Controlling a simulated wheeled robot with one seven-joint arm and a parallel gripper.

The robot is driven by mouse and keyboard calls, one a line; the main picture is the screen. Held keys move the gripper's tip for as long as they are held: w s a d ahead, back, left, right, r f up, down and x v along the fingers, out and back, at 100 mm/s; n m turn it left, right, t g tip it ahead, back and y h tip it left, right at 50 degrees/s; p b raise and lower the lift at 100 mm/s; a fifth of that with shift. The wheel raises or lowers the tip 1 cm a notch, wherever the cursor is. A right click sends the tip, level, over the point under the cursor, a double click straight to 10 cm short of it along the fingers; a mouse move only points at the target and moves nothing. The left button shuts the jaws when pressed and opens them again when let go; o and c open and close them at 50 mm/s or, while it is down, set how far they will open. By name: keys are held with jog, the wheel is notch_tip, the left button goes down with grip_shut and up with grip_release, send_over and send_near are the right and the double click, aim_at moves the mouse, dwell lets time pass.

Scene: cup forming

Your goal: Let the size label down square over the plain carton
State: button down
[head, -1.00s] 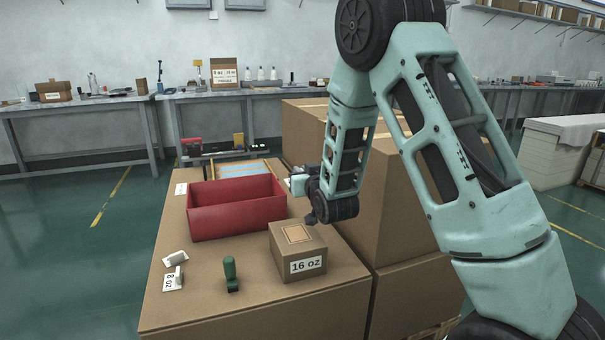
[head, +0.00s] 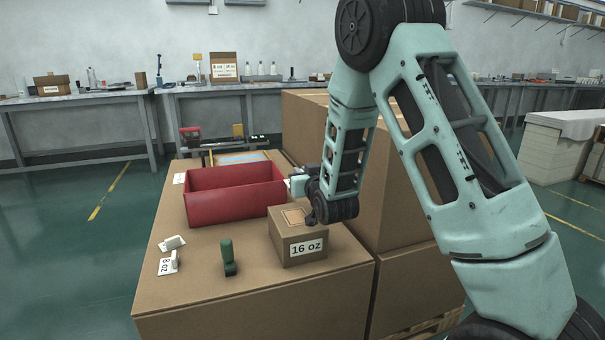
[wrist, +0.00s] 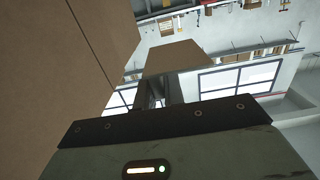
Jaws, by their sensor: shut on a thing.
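A tan carton (head: 285,253) stands near the table's front right in the head view. It carries a white "16 oz" label (head: 308,248) on its front and an orange-outlined square (head: 294,216) on top, so it is not plain. My gripper (wrist: 164,90) is shut in the wrist view. A flat tan piece (wrist: 178,57) shows at its fingertips, seemingly the size label, with no lettering visible. In the head view my gripper (head: 299,185) is beside the red bin, behind the carton. My wrist hides the carton's rear right top corner, and I cannot tell whether they touch.
A red bin (head: 230,207) is behind the carton. A green-handled stamp (head: 228,256) stands left of the carton. White "8 oz" pieces (head: 167,265) lie farther left. Tall brown boxes (head: 400,190) stand right of the table.

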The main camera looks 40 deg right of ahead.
aim_at(302, 216)
jog(key=shift+f+b, duration=4.1)
jog(key=shift+f, duration=0.8)
jog(key=shift+f, duration=0.2)
jog(key=c, duration=1.4)
grip_release()
